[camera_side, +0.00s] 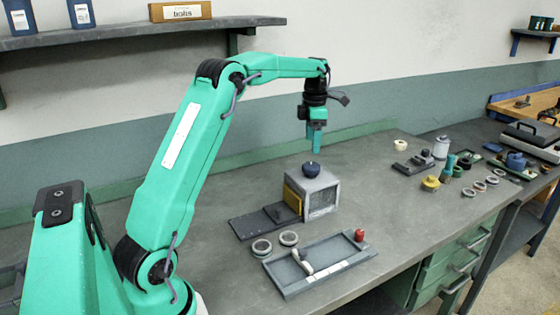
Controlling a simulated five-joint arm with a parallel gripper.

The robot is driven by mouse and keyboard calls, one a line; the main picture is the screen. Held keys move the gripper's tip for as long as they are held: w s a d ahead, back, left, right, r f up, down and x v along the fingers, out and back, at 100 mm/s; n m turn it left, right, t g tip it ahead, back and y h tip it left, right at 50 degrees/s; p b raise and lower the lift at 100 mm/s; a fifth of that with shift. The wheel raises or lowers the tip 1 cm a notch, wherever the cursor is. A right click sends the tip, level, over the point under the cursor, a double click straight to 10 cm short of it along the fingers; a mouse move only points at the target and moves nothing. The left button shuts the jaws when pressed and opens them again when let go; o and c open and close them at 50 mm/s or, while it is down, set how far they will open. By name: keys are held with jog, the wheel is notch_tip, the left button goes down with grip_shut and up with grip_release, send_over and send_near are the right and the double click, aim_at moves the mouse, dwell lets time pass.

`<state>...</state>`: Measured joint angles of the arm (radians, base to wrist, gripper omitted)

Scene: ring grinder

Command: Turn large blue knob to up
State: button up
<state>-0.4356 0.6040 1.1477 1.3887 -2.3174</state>
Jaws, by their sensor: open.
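The large blue knob (311,169) sits on top of a grey box-shaped grinder (322,195) with a yellow panel (292,197) on its left side. The knob is dark blue and round; which way it points is too small to tell. My gripper (314,150) hangs from the arm, pointing down, directly above the knob in the picture. A small gap shows between its fingertips and the knob. It is open and holds nothing that I can see.
A grey tray (290,285) with a light handle (302,262) and a red knob (359,235) lies in front. Two rings (289,238) lie beside it. A dark plate (250,226) is left of the grinder. Several small parts stand at the right; the bench between is clear.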

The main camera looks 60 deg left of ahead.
aim_at(311, 165)
jog(key=m, duration=2)
jog(key=shift+m, duration=0.4)
jog(key=m, duration=0.8)
jog(key=shift+f, duration=0.15)
jog(key=shift+f, duration=3.85)
jog(key=shift+c, duration=0.2)
jog(key=c, duration=0.9)
